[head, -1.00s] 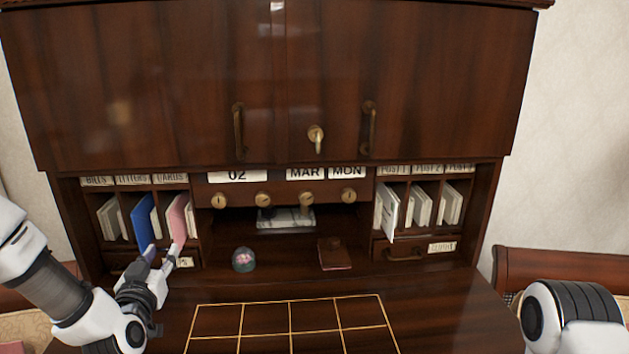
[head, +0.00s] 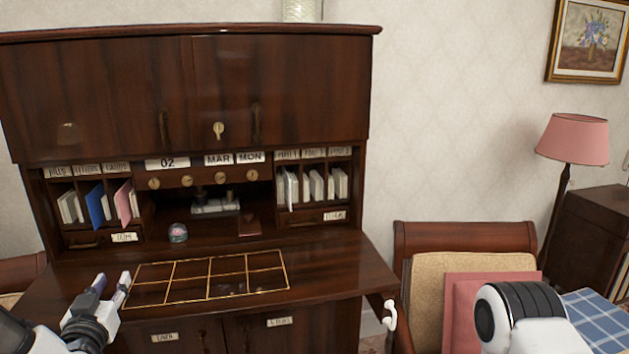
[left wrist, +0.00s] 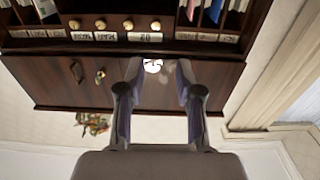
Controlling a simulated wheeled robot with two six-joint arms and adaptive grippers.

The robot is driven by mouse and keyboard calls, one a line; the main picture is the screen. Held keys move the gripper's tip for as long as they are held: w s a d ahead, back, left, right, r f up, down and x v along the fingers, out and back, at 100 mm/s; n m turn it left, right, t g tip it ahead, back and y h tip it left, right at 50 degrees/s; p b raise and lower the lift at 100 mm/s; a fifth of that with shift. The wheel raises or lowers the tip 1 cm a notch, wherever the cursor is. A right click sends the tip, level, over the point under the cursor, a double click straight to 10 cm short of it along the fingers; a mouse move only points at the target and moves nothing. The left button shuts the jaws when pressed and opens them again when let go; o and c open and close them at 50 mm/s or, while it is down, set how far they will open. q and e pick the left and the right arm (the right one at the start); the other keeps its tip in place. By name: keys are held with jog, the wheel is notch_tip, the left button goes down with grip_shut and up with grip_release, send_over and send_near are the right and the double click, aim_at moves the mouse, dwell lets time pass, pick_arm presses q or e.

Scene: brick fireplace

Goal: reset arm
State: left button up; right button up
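My left gripper (head: 112,290) is over the front left of the desk, left of the gold grid on the desktop. In the left wrist view its two fingers (left wrist: 157,75) are spread apart with nothing between them. The blue envelope (head: 97,206) and the pink envelope (head: 123,203) stand in the left letter slots, apart from the gripper. On the right, a white and black part of my right arm (head: 520,316) shows; its gripper is not in view.
The wooden desk (head: 330,268) has a clear top with a gold grid. A small glass globe (head: 178,233) and a brown box (head: 249,226) stand at its back. A cushioned chair (head: 465,237) is to the right, with a pink lamp (head: 572,138) beyond.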

pick_arm(q)
jog(key=s+d+f+m+g+h, duration=0.1)
jog(key=s+d+f+g, duration=0.15)
jog(key=f, duration=0.65)
jog(key=s+d+f+m+g+h, duration=0.1)
jog(key=s+d+f+m+g, duration=0.2)
jog(key=f, duration=0.6)
jog(key=s+d+f+g+h, duration=0.1)
jog(key=s+d+f+g, duration=0.15)
jog(key=s+f, duration=0.45)
jog(key=s+d+f+n+g, duration=0.1)
jog(key=s+f+g, duration=0.4)
jog(key=s, duration=0.5)
jog(key=s+d+f+g+h, duration=0.1)
jog(key=s+d+f+g, duration=0.3)
jog(key=s+f, duration=0.4)
jog(key=s, duration=0.3)
jog(key=shift+f+n+g, duration=0.4)
jog(key=shift+d, duration=0.1)
